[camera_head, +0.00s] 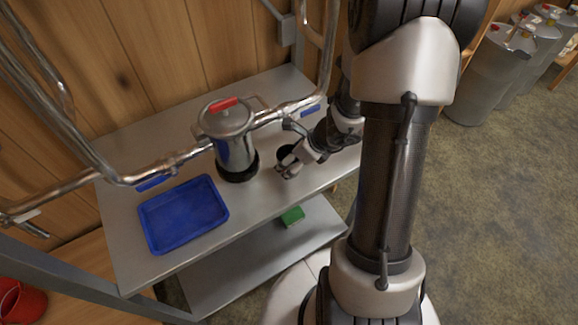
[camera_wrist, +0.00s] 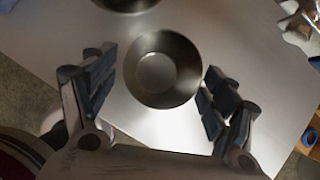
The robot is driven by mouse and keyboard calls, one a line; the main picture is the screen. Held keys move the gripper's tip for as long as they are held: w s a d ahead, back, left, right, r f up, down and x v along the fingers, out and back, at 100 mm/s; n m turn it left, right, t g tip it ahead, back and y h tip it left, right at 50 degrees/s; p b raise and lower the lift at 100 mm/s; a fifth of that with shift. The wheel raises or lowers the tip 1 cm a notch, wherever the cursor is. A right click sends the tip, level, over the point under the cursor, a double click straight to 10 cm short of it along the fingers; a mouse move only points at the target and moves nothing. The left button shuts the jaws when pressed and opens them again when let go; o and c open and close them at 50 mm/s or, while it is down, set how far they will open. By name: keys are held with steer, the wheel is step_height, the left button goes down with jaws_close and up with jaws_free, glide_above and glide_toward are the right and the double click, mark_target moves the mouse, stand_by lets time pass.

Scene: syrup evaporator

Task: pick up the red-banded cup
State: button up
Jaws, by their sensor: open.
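A dark round cup (camera_wrist: 158,70) stands on the steel table in the wrist view, seen from above into its mouth. No red band shows on it from this angle. My gripper (camera_wrist: 157,74) is open, with one finger pad on each side of the cup and a small gap on both sides. In the head view the gripper (camera_head: 288,168) is low over the table, right of the steel pot. A dark rim of the cup (camera_head: 286,152) shows just behind it, and the rest is hidden.
A steel pot (camera_head: 230,140) with a red-handled lid stands on a black base left of my gripper. A blue tray (camera_head: 151,235) lies farther left. Metal pipes (camera_head: 170,160) cross above the table (camera_head: 125,265). A green block (camera_head: 292,215) is on the lower shelf.

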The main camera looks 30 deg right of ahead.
steer(key=b+x, duration=0.1)
steer(key=x, duration=0.1)
steer(key=shift+w+a+f, duration=0.1)
steer(key=shift+w+f, duration=0.05)
steer(key=shift+f, duration=0.15)
steer(key=shift+c, duration=0.5)
steer(key=c, duration=1.1)
steer(key=shift+r, duration=0.2)
